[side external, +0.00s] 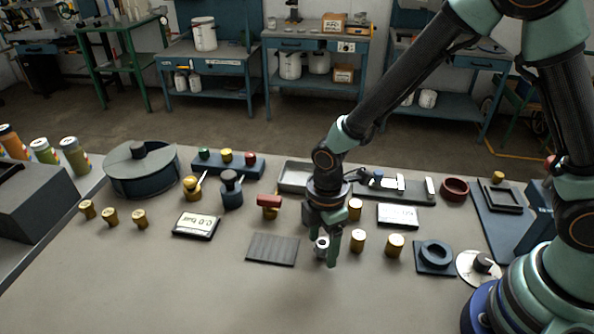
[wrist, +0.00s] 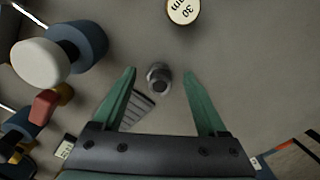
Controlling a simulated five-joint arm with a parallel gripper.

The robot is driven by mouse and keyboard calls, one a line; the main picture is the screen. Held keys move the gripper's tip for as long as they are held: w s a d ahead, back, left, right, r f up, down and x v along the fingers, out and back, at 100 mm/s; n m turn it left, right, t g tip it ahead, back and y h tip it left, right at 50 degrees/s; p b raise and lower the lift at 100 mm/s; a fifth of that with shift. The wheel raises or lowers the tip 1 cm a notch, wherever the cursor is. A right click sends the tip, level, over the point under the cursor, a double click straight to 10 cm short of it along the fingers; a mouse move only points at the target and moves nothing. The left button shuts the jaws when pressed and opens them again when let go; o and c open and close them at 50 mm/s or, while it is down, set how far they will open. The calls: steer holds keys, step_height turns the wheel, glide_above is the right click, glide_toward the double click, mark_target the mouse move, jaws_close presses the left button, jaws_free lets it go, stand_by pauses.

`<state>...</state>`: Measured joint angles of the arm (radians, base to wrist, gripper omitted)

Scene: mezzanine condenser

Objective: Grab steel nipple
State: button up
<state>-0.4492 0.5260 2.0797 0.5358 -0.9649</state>
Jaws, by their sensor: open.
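The steel nipple (wrist: 159,77) is a small grey metal cylinder with a dark bore, standing on the bench. In the wrist view it sits between the tips of my two green fingers, with a gap on both sides. My gripper (wrist: 160,73) is open and empty, pointing down at it. In the side view my gripper (side external: 327,245) is low over the bench, and the nipple (side external: 321,242) shows beside the near finger, partly hidden by it.
A ribbed grey plate (side external: 272,249) lies just left of the nipple. Brass cylinders (side external: 358,240) (side external: 395,245) stand close on the right. A red-topped brass valve (side external: 269,205) and a grey tray (side external: 294,176) are behind. The bench front is clear.

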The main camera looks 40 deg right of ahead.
jaws_close()
steer(key=shift+r, duration=0.1)
